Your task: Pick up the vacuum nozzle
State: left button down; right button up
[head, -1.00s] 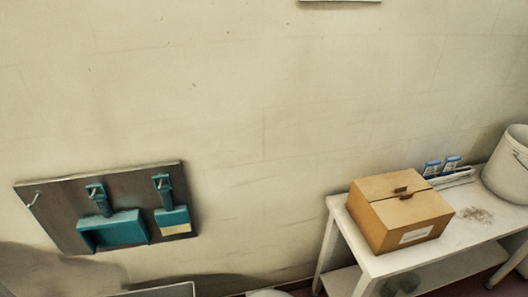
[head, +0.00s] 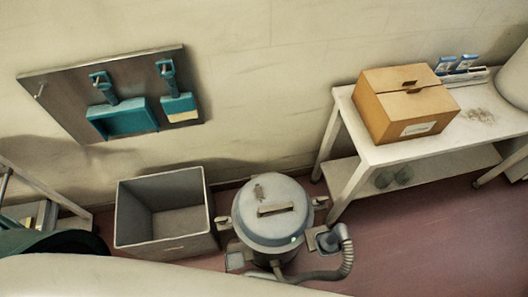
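A grey vacuum canister (head: 272,215) with a domed lid and handle stands on the reddish floor, between a grey bin and a white table. A ribbed grey hose (head: 347,258) curves around its lower right side. The hose's upper end meets a dark grey piece (head: 328,240), seemingly the vacuum nozzle, at a bracket on the canister's right side. I cannot tell how it is held there. Neither of my grippers is in view. A large pale shape along the bottom edge hides the floor in front of the canister.
An open, empty-looking grey bin (head: 164,212) stands left of the canister. The white table (head: 400,150) at right carries a cardboard box (head: 405,103), crumbs and a pale bucket (head: 512,80). A teal dustpan (head: 124,117) and brush (head: 178,103) hang on a wall board. Some floor shows right of the hose.

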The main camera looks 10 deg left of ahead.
aim_at(329, 242)
jog(key=k+l+z, duration=0.25)
jog(key=k+l, duration=0.4)
jog(key=k, duration=0.1)
